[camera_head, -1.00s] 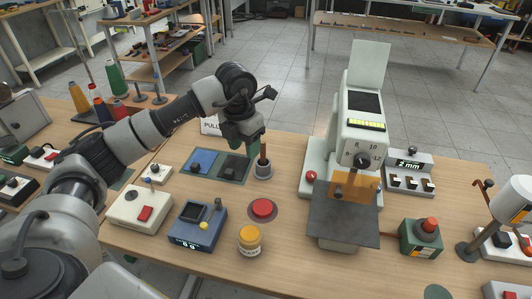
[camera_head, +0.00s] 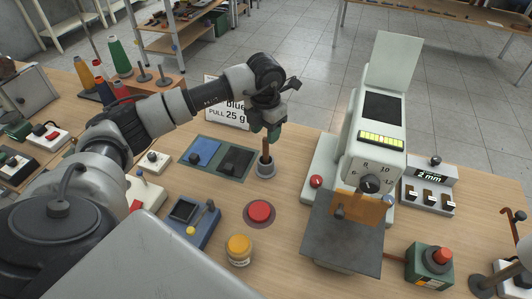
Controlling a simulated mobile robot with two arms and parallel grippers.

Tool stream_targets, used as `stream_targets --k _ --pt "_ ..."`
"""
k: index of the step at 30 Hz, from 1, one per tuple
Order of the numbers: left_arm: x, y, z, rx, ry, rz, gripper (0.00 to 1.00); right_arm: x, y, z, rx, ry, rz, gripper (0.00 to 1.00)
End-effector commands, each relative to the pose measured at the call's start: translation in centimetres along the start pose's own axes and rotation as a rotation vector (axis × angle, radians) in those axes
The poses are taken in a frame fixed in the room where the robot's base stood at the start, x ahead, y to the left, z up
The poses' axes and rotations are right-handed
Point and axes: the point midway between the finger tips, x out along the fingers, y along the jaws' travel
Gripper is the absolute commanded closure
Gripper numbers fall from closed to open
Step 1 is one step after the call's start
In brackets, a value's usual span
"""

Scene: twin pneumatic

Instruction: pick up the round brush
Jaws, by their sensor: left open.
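What looks like the round brush (camera_head: 265,147) is an upright brown wooden handle in a small grey round holder (camera_head: 266,169); any bristles are hidden in the holder. From this angle I cannot tell whether the fingers are above, behind or around the handle. My right gripper is not in view.
Blue and dark pads (camera_head: 203,152) lie left of the holder, with a white sign behind. A red button (camera_head: 260,211) and yellow-lidded jar (camera_head: 239,250) stand in front. A tall white machine (camera_head: 372,130) rises to the right. Bare table lies between it and the holder.

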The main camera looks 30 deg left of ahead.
Motion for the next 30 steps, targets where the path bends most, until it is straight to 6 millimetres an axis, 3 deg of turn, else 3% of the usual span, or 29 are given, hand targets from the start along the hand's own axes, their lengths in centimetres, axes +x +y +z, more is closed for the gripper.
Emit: stream_targets --k 12,21,30 --pt "4.9 0.5 0.5 0.001 0.002 -0.001 0.52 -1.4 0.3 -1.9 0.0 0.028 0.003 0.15" --pt "5.4 0.5 0.5 0.001 0.001 0.0 0.54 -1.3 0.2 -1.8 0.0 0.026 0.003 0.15" --pt "5.4 0.5 0.5 0.001 0.0 0.0 1.0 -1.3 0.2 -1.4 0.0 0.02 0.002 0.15"
